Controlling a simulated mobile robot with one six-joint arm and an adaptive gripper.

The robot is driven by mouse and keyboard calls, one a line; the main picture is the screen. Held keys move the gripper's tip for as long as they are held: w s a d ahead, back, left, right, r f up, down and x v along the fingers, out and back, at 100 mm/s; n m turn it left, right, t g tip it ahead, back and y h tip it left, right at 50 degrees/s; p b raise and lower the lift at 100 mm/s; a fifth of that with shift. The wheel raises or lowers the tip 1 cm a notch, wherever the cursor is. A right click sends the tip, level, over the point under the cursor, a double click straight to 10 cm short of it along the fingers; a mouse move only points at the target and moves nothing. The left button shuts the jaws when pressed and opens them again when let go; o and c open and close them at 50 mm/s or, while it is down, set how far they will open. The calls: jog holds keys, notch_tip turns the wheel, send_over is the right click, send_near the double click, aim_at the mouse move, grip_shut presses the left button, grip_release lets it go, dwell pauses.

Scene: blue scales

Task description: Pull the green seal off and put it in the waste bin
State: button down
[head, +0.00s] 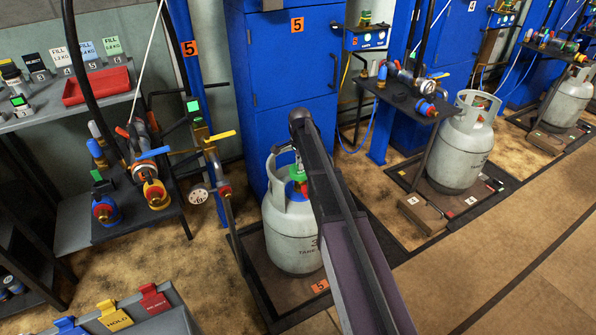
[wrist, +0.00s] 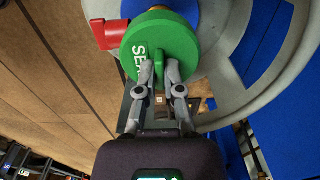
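The green seal (wrist: 160,45) is a round disc with white letters and a raised tab, on the valve of the grey gas cylinder (head: 291,240). In the head view a bit of the green seal (head: 297,173) shows beside my arm. My gripper (wrist: 160,70) has its two fingers on either side of the tab, closed against it as far as I can see. In the head view my arm hides the fingers and part of the valve. The seal still sits against the valve. I cannot make out a waste bin in either view.
The cylinder's collar (wrist: 232,108) curves round the valve close to my fingers. A red valve part (wrist: 108,33) sits beside the seal. A blue cabinet (head: 285,90) stands behind. A hose bench (head: 125,215) is at left. Open floor (head: 500,235) lies at right.

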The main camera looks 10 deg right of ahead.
jog(key=shift+r+p, duration=1.75)
dwell(0.8)
jog(key=shift+r+p, duration=2.9)
notch_tip(320, 180, up, 22)
jog(key=p, duration=2.2)
jog(key=shift+r, duration=0.2)
jog(key=shift+s, duration=0.1)
